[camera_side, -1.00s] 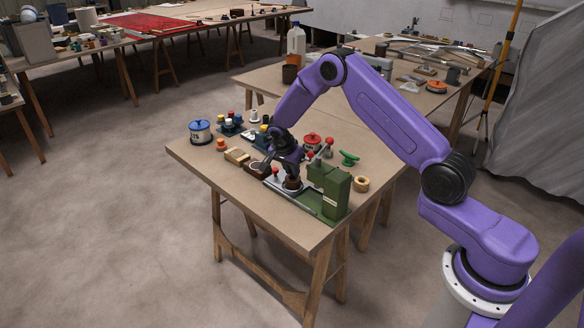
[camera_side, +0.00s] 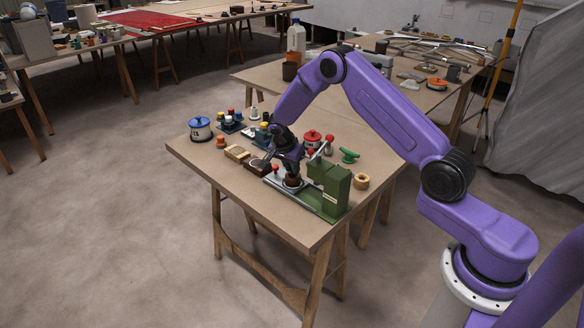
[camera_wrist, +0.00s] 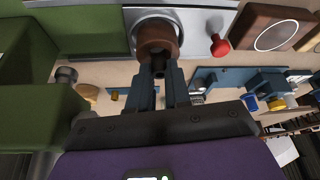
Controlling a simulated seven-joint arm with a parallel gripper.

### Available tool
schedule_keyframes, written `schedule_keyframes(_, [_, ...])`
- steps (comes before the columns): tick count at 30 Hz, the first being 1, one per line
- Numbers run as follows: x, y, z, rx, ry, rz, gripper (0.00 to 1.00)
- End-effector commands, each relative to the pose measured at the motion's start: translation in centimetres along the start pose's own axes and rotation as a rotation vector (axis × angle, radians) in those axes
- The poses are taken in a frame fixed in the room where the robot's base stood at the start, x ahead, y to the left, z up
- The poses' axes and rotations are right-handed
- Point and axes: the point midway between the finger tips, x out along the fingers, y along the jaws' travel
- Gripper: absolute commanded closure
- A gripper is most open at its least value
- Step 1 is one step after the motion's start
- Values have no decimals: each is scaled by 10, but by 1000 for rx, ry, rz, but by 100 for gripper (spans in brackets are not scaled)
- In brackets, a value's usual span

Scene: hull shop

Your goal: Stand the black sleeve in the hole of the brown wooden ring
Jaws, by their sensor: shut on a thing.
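My gripper (camera_side: 290,169) points down over the grey plate of a green machine; its fingertips also show in the wrist view (camera_wrist: 159,72). The fingers are shut on a narrow dark piece between them, apparently the black sleeve (camera_wrist: 158,68), mostly hidden by the fingers. The brown wooden ring (camera_wrist: 152,33) is directly beyond the fingertips, around or against the sleeve's end; how deep the sleeve sits in it cannot be seen. In the side view the ring (camera_side: 292,182) appears just above a pale round seat (camera_wrist: 138,26).
The green machine (camera_side: 336,188) with red-knobbed levers stands close on the right. A dark brown block with a pale circle (camera_wrist: 296,20) lies left of the plate in the side view. Pots and small parts crowd behind; the table's front left is clear.

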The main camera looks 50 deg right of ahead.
Motion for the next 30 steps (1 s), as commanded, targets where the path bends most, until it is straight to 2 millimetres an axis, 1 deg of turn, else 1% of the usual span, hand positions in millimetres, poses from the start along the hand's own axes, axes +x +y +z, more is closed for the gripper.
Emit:
schedule_keyframes(10, [-8, 0, -3, 2, 0, 1, 100])
schedule_keyframes(30, [-8, 0, -3, 1, 0, 0, 100])
